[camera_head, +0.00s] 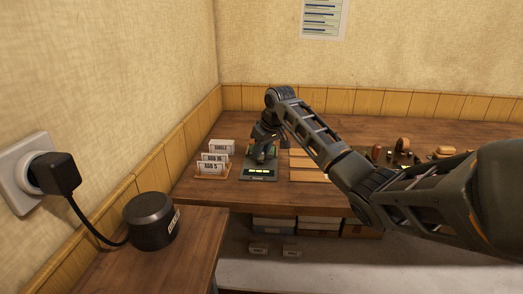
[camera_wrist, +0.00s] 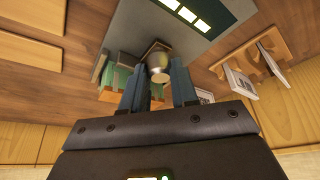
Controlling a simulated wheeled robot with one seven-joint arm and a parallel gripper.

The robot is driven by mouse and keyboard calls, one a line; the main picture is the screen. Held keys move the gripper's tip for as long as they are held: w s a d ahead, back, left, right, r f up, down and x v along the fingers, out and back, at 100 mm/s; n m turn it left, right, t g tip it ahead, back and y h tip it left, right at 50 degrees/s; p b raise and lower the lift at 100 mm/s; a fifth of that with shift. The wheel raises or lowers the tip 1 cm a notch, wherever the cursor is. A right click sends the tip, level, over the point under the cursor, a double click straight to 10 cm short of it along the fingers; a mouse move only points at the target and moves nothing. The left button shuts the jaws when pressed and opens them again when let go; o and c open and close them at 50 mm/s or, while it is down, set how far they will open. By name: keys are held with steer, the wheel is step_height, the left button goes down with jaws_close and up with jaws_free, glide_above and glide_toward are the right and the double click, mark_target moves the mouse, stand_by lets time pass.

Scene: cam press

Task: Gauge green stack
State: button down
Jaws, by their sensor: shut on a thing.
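My gripper (camera_head: 262,152) is low over a dark gauge device (camera_head: 258,179) near the left end of the workbench. In the wrist view my gripper (camera_wrist: 159,84) has its two blue-grey fingers on either side of a round, pale metal knob (camera_wrist: 158,66) and is shut on it. What the knob joins to is mostly hidden. Green pieces (camera_wrist: 119,78) show just left of the fingers, beside a dark upright part; how they are stacked is unclear. The device has a row of lit yellow-green segments (camera_wrist: 190,12), also seen in the head view (camera_head: 258,171).
A card rack (camera_head: 211,174) with cards, two reading "ADD 10" and "ADD 5", stands left of the device. Wooden slats (camera_head: 308,164) lie right of it. Several small brown and dark items (camera_head: 403,146) sit farther right. A black cylinder (camera_head: 151,220) stands on the near-left table.

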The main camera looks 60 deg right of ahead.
steer(key=shift+w+d, duration=0.15)
steer(key=shift+d, duration=0.3)
steer(key=c, duration=0.9)
jaws_free()
steer(key=shift+o, duration=0.2)
steer(key=v, duration=0.7)
steer(key=shift+s+r, duration=0.2)
steer(key=shift+r, duration=0.15)
